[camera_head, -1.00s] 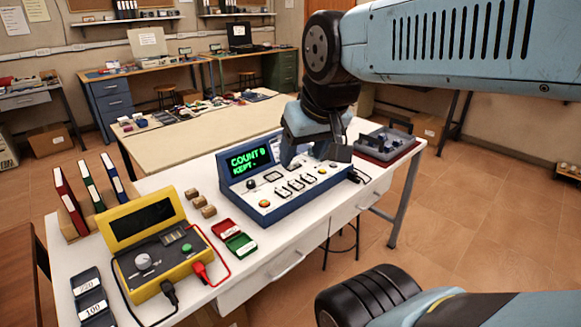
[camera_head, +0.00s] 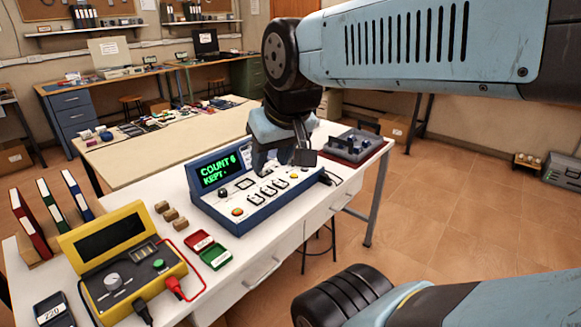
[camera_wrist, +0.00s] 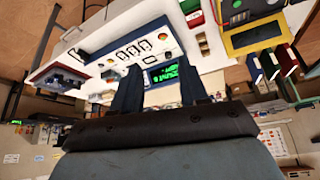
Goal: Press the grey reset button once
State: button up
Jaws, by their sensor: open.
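The blue console (camera_head: 212,212) with a white sloped panel stands on the white table. Its green-lit screen (camera_head: 214,170) reads "COUNT", a digit that looks like 6, and "KEPT." The panel carries a red-orange button (camera_head: 237,212), a yellow-orange button (camera_head: 294,175), a dark round knob (camera_head: 222,192) and three switches. I cannot make out a grey button; my gripper covers part of the panel's far side. My gripper (camera_head: 284,163) is open and empty above the console's back right part. In the wrist view its two fingers (camera_wrist: 160,82) stand apart before the console (camera_wrist: 140,38).
A yellow meter (camera_head: 125,262) with red and black leads stands at the front left. Red and green small trays (camera_head: 207,250), wooden blocks (camera_head: 171,215) and upright binders (camera_head: 55,205) are left of the console. A grey tray (camera_head: 352,146) lies to its right.

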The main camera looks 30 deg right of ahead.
grip_shut()
dwell(1.4)
